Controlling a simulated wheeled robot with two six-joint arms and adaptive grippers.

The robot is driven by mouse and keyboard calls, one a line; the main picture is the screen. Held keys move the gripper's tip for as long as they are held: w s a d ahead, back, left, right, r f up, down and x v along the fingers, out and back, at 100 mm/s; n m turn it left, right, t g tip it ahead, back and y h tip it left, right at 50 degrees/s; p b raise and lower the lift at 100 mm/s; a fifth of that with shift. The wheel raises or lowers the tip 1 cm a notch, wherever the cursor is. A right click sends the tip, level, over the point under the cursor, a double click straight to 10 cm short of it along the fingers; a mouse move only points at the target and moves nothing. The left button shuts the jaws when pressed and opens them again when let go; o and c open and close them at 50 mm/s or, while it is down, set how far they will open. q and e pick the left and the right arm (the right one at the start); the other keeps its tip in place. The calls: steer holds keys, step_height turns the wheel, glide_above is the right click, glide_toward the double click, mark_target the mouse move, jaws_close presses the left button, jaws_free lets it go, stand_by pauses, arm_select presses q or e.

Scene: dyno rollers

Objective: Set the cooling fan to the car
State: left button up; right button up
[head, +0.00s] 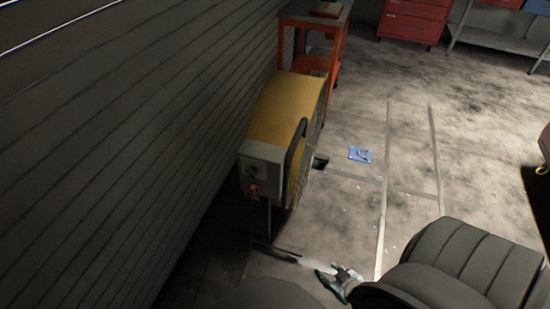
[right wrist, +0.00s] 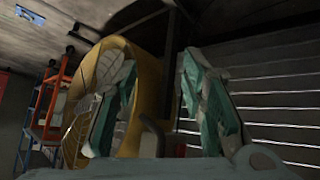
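The cooling fan (head: 283,108) is a yellow drum with a grey control box (head: 262,168) and a dark handle, standing on the floor beside the slatted wall. My right gripper (head: 335,279) is low in front of the fan, apart from it. In the right wrist view its teal fingers (right wrist: 158,78) are spread with nothing between them gripped; the yellow fan (right wrist: 152,92) shows behind them, tilted in the picture. A dark reddish body (head: 545,143) is cut off at the right edge; I cannot tell whether it is the car. My left gripper is out of view.
An orange-red cart (head: 287,45) stands behind the fan along the slatted wall (head: 130,130). A red drawer cabinet (head: 413,20) and a grey bench (head: 500,42) are at the back. A small blue item (head: 360,155) lies on the floor. The floor right of the fan is mostly clear.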

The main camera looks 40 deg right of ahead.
steer(key=w+d+r+t, duration=0.2)
steer(key=w+r+t, duration=0.2)
steer(key=w+r, duration=0.4)
steer(key=t+y+b, duration=0.2)
steer(key=t, duration=0.4)
glide_toward(288, 180)
steer(key=shift+n, duration=0.3)
steer(key=w+b, duration=0.5)
steer(key=w, duration=0.5)
steer(key=shift+w+b, duration=0.15)
steer(key=shift+b, duration=0.15)
steer(key=shift+w+r, duration=0.2)
steer(key=shift+w, duration=0.25)
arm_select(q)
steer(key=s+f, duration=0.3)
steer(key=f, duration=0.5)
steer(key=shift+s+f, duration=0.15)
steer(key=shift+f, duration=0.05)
arm_select(e)
jaws_close()
